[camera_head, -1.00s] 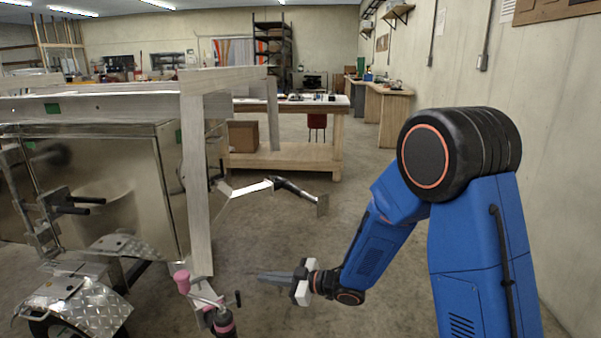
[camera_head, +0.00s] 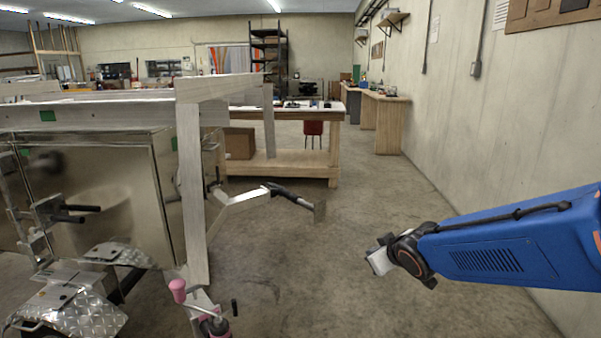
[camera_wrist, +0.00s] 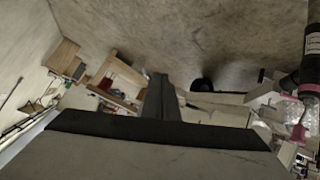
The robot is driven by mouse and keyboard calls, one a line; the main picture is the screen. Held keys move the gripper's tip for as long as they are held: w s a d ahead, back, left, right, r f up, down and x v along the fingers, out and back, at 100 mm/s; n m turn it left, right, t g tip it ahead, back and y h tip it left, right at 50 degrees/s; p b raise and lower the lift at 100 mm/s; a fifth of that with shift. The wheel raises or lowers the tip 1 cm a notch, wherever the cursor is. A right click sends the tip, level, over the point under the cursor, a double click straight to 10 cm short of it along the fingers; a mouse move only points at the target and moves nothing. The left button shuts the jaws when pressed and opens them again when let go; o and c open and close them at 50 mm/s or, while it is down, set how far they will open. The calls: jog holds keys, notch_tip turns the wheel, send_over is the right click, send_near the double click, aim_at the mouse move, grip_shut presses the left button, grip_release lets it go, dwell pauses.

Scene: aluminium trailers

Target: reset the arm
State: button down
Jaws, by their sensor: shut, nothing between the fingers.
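My gripper (camera_head: 378,258) is at the end of my blue arm, which reaches in from the right in the head view. It hangs over open floor, right of the trailer and apart from it. In the head view its fingers are mostly hidden behind its pale body. In the wrist view the dark fingers of my gripper (camera_wrist: 158,98) point away from the camera, together and empty. The arm is bent, with its blue link lying almost level.
An aluminium trailer (camera_head: 105,205) fills the left, with a pink-handled jack (camera_head: 215,322) and a tread-plate fender (camera_head: 72,306) at its front. A wooden workbench (camera_head: 285,168) stands behind. A concrete wall (camera_head: 500,120) runs along the right. The floor between is clear.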

jog(key=s+d+r+m+g+h, duration=0.1)
jog(key=s+d+m, duration=0.1)
jog(key=s+d, duration=0.35)
jog(key=s+d+r+m+g+h, duration=0.1)
jog(key=s+d+m, duration=0.15)
jog(key=s, duration=0.55)
jog(key=s+f+m+g, duration=0.1)
jog(key=s+m+g, duration=0.1)
jog(key=s, duration=1.4)
jog(key=shift+s+d+g, duration=0.35)
jog(key=shift+d+g, duration=0.05)
jog(key=shift+g, duration=0.4)
